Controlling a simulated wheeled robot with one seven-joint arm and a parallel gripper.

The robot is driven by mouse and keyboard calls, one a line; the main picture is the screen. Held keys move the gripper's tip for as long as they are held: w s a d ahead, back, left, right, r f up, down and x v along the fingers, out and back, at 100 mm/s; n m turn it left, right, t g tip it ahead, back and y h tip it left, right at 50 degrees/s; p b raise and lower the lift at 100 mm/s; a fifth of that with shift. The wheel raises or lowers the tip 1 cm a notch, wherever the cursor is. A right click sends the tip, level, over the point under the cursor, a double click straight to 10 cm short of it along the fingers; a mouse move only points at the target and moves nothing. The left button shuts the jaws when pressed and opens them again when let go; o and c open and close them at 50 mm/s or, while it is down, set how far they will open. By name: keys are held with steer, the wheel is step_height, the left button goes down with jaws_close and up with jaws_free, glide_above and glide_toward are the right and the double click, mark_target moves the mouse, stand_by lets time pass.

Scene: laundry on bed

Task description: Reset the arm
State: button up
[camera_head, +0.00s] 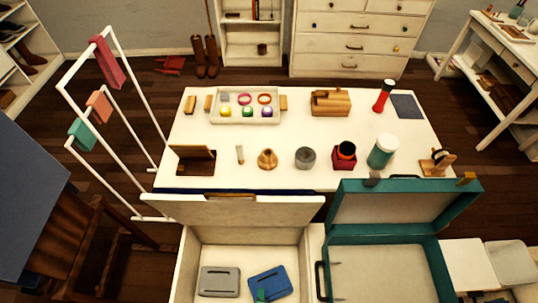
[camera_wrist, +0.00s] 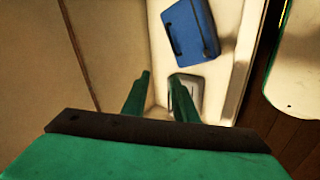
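My gripper (camera_wrist: 159,84) shows in the wrist view as two green fingers with a clear gap between them. It is open and nothing is held between the fingers. Past the fingertips lie a blue case (camera_wrist: 190,32) and a grey case (camera_wrist: 187,92), the grey one partly hidden by the right finger. In the head view the grey case (camera_head: 219,281) and the blue case (camera_head: 270,283) lie side by side in an open white chest (camera_head: 247,236). A small green piece overlaps the blue case at the bottom edge; I cannot tell if it is my fingertip.
The chest's lid (camera_head: 235,210) stands raised. An open teal suitcase (camera_head: 406,208) is to its right. Behind is a white table (camera_head: 240,175) with a tray (camera_head: 245,118), jars and boxes. A white rack (camera_head: 128,125) with hanging cloths stands at left.

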steer(key=s+d+r+m+t, duration=0.1)
steer(key=r+m, duration=0.4)
steer(key=r, duration=0.8)
steer(key=s+d+r+m+t, duration=0.1)
steer(key=r+m+t, duration=0.3)
steer(key=r, duration=0.9)
steer(key=s+d+r+m+t, duration=0.2)
steer(key=r+m, duration=0.4)
steer(key=r, duration=0.7)
steer(key=shift+m+t+h, duration=0.3)
steer(key=shift+m+t, duration=0.1)
steer(key=shift+t, duration=0.1)
steer(key=shift+f, duration=0.1)
steer(key=shift+s, duration=0.1)
